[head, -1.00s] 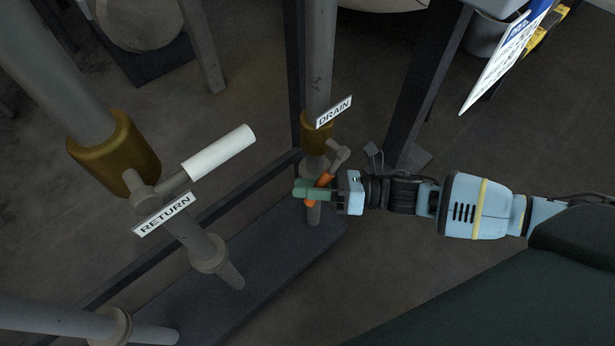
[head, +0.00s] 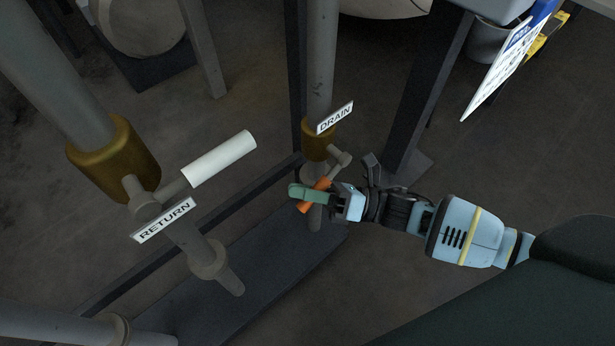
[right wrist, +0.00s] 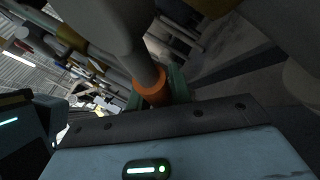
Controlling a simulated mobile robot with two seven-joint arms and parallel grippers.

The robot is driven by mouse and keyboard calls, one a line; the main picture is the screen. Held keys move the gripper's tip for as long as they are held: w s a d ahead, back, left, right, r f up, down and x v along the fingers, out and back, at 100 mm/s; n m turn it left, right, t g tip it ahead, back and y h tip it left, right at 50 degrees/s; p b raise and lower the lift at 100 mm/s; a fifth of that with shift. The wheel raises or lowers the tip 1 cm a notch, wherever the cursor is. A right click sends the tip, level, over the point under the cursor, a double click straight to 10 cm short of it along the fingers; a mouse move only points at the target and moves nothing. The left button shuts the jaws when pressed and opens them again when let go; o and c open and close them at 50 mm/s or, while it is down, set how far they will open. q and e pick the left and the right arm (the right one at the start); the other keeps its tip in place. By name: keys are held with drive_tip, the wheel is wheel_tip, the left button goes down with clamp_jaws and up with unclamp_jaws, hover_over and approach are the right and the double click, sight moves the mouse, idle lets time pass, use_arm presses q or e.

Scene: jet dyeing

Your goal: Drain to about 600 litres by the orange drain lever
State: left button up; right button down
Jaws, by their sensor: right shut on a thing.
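The orange drain lever (head: 306,208) sits on the brass drain valve (head: 318,140) beside the DRAIN tag (head: 335,118). It points down and to the left from the valve. My right gripper (head: 312,194) has its green fingers shut around the lever. In the right wrist view the orange grip (right wrist: 151,92) sits between the green fingers (right wrist: 178,84). The fingers hide part of the lever in the head view. My left gripper is not in view. No litre reading can be made out in these frames.
The return valve (head: 112,158) with its white lever (head: 219,158) and RETURN tag (head: 163,220) stands to the left. A dark post (head: 428,90) rises close to the right of the drain pipe. A white sign (head: 504,66) hangs at the upper right.

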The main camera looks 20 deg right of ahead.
drive_tip(key=shift+s+a+r, duration=0.1)
drive_tip(key=c, duration=1.3)
unclamp_jaws()
drive_tip(key=shift+p+v, duration=0.55)
drive_tip(key=shift+v, duration=3.4)
